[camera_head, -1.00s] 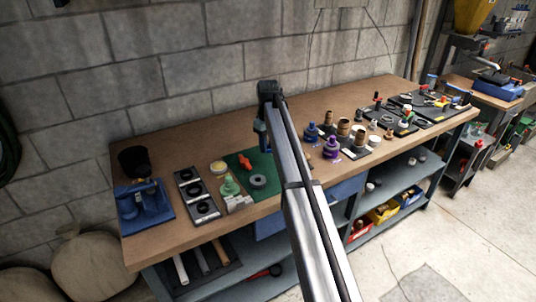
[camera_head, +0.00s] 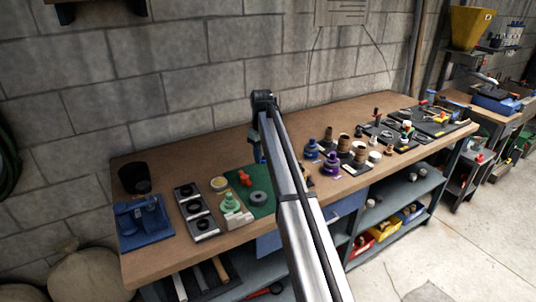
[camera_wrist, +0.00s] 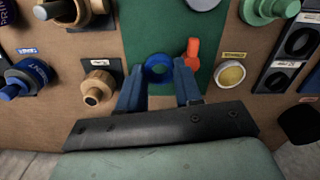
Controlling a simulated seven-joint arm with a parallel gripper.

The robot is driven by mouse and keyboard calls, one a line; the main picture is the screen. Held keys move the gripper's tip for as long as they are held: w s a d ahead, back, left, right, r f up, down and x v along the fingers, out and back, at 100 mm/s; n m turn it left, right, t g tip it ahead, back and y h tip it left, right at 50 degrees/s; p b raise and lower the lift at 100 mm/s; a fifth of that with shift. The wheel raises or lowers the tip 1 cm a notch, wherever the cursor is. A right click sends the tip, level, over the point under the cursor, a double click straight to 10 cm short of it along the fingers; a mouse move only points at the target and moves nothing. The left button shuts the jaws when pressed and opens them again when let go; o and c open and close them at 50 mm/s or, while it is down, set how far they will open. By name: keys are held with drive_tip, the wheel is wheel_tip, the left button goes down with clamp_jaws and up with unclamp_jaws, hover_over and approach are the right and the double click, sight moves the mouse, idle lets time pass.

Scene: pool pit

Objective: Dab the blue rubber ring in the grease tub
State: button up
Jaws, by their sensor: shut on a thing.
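The blue rubber ring (camera_wrist: 158,68) is between my gripper's two blue fingers (camera_wrist: 160,78), near their tips, over the green mat (camera_wrist: 150,25). My gripper is shut on it. In the head view my gripper (camera_head: 258,148) is partly hidden by my own arm, and only a bit of blue shows there. The grease tub (camera_wrist: 230,73) is a small round pot with a pale yellow top, right of the fingers in the wrist view, with a yellow label beside it. It also shows in the head view (camera_head: 219,184), left of the green mat. The ring is apart from the tub.
An orange piece (camera_wrist: 193,52) lies on the mat between the ring and the tub. A grey ring (camera_head: 259,198) and a green fitting (camera_head: 230,202) are nearby. Black rings sit in a tray (camera_head: 205,224) to the left. Purple and brass fittings stand right of my arm.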

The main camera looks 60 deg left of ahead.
drive_tip(key=n, duration=0.1)
hover_over(219, 179)
drive_tip(key=shift+s+f, duration=0.1)
drive_tip(key=shift+f, duration=0.35)
drive_tip(key=shift+a+m, duration=0.15)
drive_tip(key=shift+m, duration=0.45)
drive_tip(key=shift+f, duration=0.1)
drive_tip(key=shift+f, duration=2.85)
drive_tip(key=shift+f, duration=0.3)
drive_tip(key=shift+r, duration=0.1)
wheel_tip(219, 179, up, 7)
